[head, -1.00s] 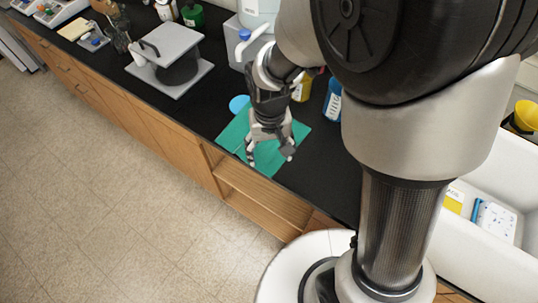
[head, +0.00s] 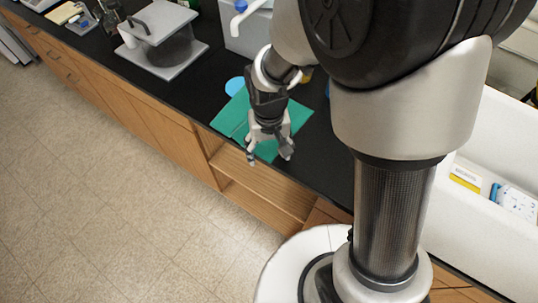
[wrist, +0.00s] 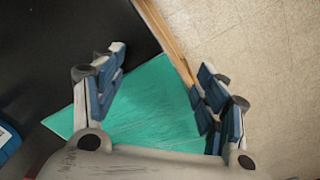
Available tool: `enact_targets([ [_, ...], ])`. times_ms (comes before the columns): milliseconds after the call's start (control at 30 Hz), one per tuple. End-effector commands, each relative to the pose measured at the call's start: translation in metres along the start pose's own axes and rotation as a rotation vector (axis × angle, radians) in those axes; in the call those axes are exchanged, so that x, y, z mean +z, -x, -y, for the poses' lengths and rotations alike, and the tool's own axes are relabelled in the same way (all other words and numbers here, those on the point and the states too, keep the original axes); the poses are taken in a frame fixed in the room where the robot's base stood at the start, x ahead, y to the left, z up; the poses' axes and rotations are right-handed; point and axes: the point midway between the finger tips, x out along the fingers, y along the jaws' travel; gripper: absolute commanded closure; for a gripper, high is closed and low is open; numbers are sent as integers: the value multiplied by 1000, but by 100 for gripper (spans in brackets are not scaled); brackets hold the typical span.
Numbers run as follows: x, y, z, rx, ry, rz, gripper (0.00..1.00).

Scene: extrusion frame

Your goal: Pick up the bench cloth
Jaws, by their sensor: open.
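The bench cloth is a flat teal-green sheet (head: 232,116) on the black countertop, close to its front edge. In the wrist view the cloth (wrist: 150,105) lies below and between the fingers, with one corner reaching the wooden counter edge. My gripper (head: 267,158) is above the front part of the cloth, over the counter edge. I cannot tell how high the fingertips are above the cloth. My gripper hides the middle of the cloth in the head view.
A light-blue disc (head: 235,87) lies at the cloth's back corner. A grey plate device (head: 163,38) stands further left on the black counter (head: 130,80). Open wooden shelving (head: 258,195) is below the counter.

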Motion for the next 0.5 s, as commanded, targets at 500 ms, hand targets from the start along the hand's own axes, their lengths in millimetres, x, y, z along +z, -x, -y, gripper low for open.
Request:
enact_targets([
  [500,0,-5,0,0,0,1,41],
])
